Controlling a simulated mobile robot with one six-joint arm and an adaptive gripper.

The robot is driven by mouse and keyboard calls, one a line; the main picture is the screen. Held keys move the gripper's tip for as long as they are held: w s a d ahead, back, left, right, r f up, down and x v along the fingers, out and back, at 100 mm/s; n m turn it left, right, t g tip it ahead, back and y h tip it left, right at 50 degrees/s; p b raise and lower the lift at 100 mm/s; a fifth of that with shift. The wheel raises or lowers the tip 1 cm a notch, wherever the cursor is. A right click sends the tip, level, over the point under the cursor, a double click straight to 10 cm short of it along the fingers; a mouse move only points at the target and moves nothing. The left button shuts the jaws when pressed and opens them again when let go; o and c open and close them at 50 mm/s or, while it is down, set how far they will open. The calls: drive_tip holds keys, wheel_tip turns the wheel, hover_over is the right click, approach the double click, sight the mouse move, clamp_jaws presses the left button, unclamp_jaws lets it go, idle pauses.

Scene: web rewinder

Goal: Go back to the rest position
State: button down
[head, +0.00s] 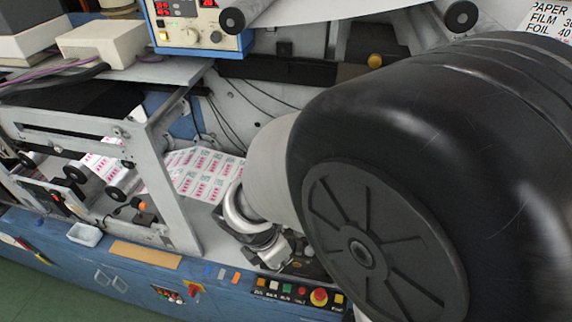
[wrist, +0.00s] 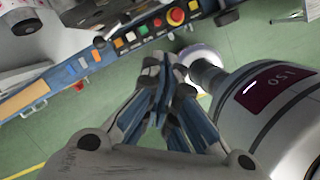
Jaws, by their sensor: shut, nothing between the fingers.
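My gripper (wrist: 163,62) shows in the wrist view with its fingers together and nothing between them. It hangs over the green floor, just off the front of the machine, with the control strip behind it in the picture. In the head view my own arm fills the right half and hides much of the machine; I cannot make out the fingertips there. The web rewinder's printed web (head: 205,175) runs across the machine in the middle left of the head view.
The button panel (head: 297,291) with a red emergency stop (head: 319,296) sits on the machine's blue front edge, close to my arm. It also shows in the wrist view (wrist: 150,30). A grey frame (head: 172,185) stands left. Green floor (wrist: 75,125) is open in front.

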drive_tip(key=s+d+r+m+y+b, duration=0.1)
drive_tip(key=d+m+b, duration=0.8)
drive_tip(key=d+m, duration=0.15)
drive_tip(key=s+d+f+m+t+b, duration=0.1)
drive_tip(key=s+d+m+b, duration=0.2)
drive_tip(key=m, duration=0.5)
drive_tip(key=s+d+m+t+y+b, duration=0.1)
drive_tip(key=s+d+m+b, duration=0.2)
drive_tip(key=s+m+b, duration=0.3)
drive_tip(key=shift+d+f+m+t+b, duration=0.35)
drive_tip(key=shift+d+m+t+b, duration=0.1)
drive_tip(key=shift+m, duration=0.5)
drive_tip(key=shift+w+a, duration=0.1)
